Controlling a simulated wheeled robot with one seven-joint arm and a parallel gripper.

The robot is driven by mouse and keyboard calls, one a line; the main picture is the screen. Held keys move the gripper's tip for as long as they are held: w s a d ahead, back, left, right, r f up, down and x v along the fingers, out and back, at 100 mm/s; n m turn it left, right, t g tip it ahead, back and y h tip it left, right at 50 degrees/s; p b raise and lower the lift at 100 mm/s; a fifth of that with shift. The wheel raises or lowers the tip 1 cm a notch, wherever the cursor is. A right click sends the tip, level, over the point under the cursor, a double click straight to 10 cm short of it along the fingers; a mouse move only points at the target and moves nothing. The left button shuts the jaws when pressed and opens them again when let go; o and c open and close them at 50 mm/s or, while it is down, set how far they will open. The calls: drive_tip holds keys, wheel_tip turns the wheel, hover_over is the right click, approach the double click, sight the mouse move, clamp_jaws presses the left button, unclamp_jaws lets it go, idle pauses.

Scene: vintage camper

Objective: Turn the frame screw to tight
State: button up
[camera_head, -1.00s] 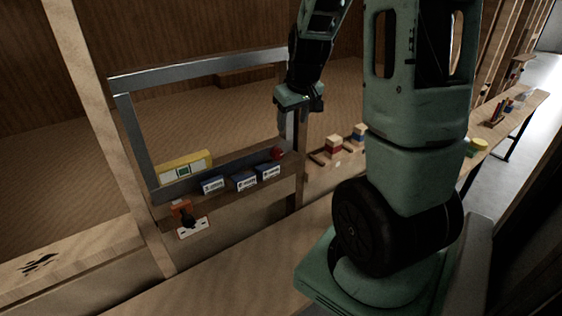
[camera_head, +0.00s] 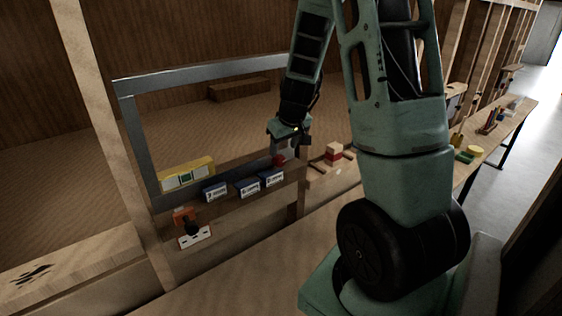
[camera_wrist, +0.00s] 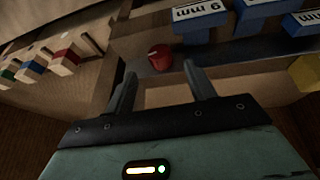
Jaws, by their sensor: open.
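The frame screw is most likely the red knob (camera_wrist: 160,58) on the lower bar of the grey metal frame (camera_head: 200,70). In the head view the red knob (camera_head: 279,160) sits near the frame's lower right corner, just below my gripper (camera_head: 289,150). In the wrist view my gripper (camera_wrist: 163,88) is open and empty. Its two fingers point toward the knob, which lies just beyond the fingertips and between their lines. I see no contact. The knob's turn angle cannot be told.
Blue-and-white labelled boxes (camera_head: 248,188) stand on the ledge beside the knob. A yellow level-like box (camera_head: 187,174) is at the frame's lower left. An orange switch and white plate (camera_head: 194,237) are below. Coloured blocks (camera_head: 333,153) lie to the right. The frame's opening is clear.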

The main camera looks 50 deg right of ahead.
sight(281, 158)
drive_tip(key=x, duration=0.6)
drive_tip(key=shift+w+f, duration=0.15)
drive_tip(key=shift+f, duration=0.05)
